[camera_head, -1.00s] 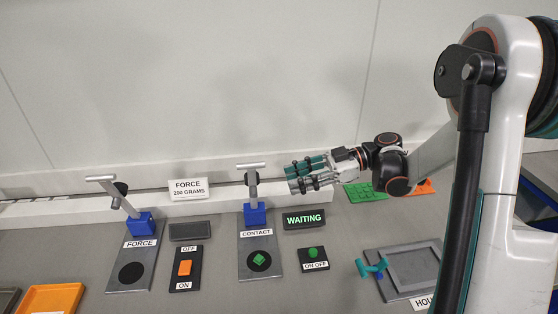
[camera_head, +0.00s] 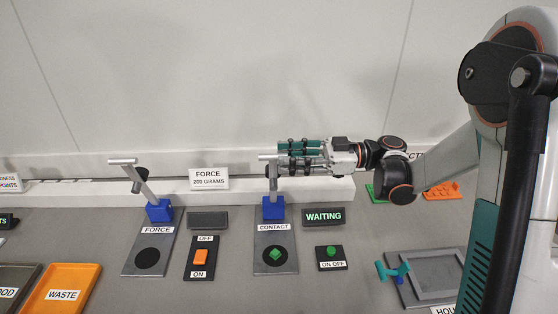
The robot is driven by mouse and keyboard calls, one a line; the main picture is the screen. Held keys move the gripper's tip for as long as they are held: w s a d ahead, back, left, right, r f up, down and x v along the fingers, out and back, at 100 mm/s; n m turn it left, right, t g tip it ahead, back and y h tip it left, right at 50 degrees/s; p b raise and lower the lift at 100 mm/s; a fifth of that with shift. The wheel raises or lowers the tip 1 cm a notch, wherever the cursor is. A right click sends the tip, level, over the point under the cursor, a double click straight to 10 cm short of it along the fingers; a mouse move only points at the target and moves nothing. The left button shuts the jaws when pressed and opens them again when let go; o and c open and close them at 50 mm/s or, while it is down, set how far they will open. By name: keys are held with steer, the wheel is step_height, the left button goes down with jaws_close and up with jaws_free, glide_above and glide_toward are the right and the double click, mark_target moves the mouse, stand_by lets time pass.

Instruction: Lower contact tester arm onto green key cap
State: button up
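The contact tester (camera_head: 275,237) stands in the middle of the bench, with a blue block (camera_head: 273,209) at its back. Its grey arm (camera_head: 272,180) is raised, with a crossbar on top. The green key cap (camera_head: 275,255) sits on the black disc at the front of the tester plate. My gripper (camera_head: 281,157) reaches in from the right, pointing left, at the height of the crossbar. Its fingers overlap the right part of the crossbar in the picture. The fingers look apart, with a gap between them. I cannot tell whether they touch the bar.
The force tester (camera_head: 150,248) with its own raised arm stands to the left. An orange rocker switch (camera_head: 200,257), a green on/off button (camera_head: 331,252) and a WAITING display (camera_head: 323,217) flank the contact tester. An orange waste tray (camera_head: 62,289) is at the front left. A grey housing fixture (camera_head: 432,277) is at right.

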steer(key=shift+a, duration=1.35)
steer(key=shift+c, duration=0.3)
jaws_close()
